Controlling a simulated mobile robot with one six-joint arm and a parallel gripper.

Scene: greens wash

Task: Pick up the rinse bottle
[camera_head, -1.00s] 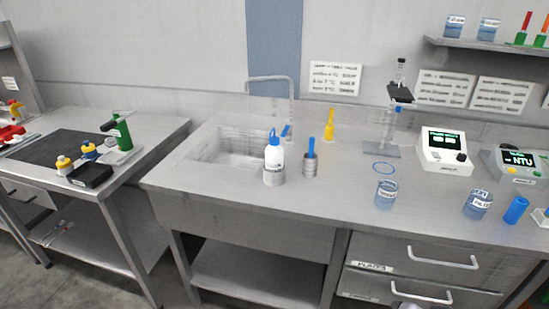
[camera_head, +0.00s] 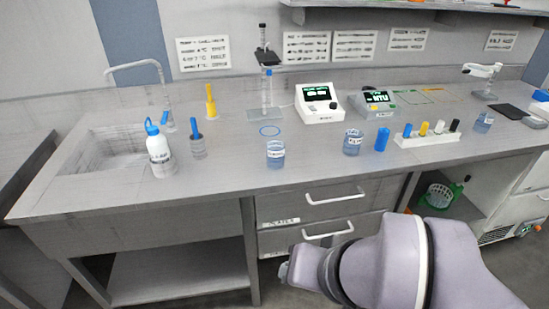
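The rinse bottle (camera_head: 158,152) is white with a blue cap and bent blue nozzle. It stands upright on the steel bench, just right of the sink basin, its lower part in or against a grey ring-like holder that I cannot make out clearly. My arm shows at the lower right, in front of the bench drawers. Its end (camera_head: 285,272) points left, below the bench top and well apart from the bottle. The fingers cannot be made out.
A grey holder with a blue-handled tool (camera_head: 197,145) stands close right of the bottle. The sink (camera_head: 112,150) and tap (camera_head: 140,66) lie left and behind. Jars (camera_head: 276,154) stand further right.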

